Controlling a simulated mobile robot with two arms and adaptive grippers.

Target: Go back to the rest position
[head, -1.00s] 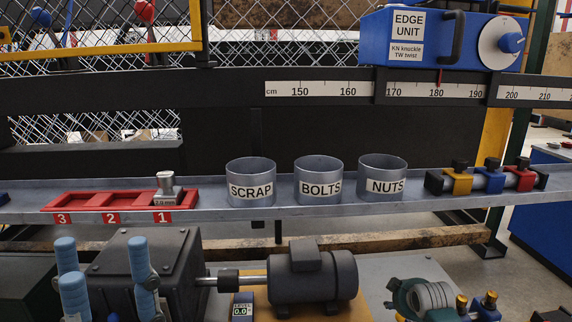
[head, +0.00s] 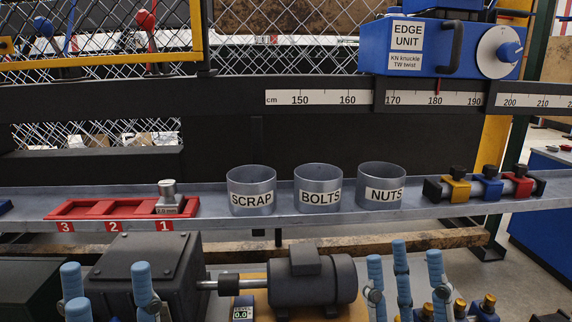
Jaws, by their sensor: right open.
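My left gripper (head: 106,268) is at the lower left of the head view. Its blue fingers point up and stand apart, with nothing between them, in front of the dark box (head: 165,258). My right gripper (head: 403,257) is at the lower right of the head view. Its several blue fingers point up, spread apart and empty.
The shelf (head: 220,222) carries a red tray (head: 95,209), SCRAP (head: 252,202), BOLTS (head: 319,198) and NUTS (head: 382,194) bins, and coloured clamps on a bar (head: 487,190). A dark motor (head: 318,278) stands between the grippers. The blue edge unit (head: 437,62) sits above.

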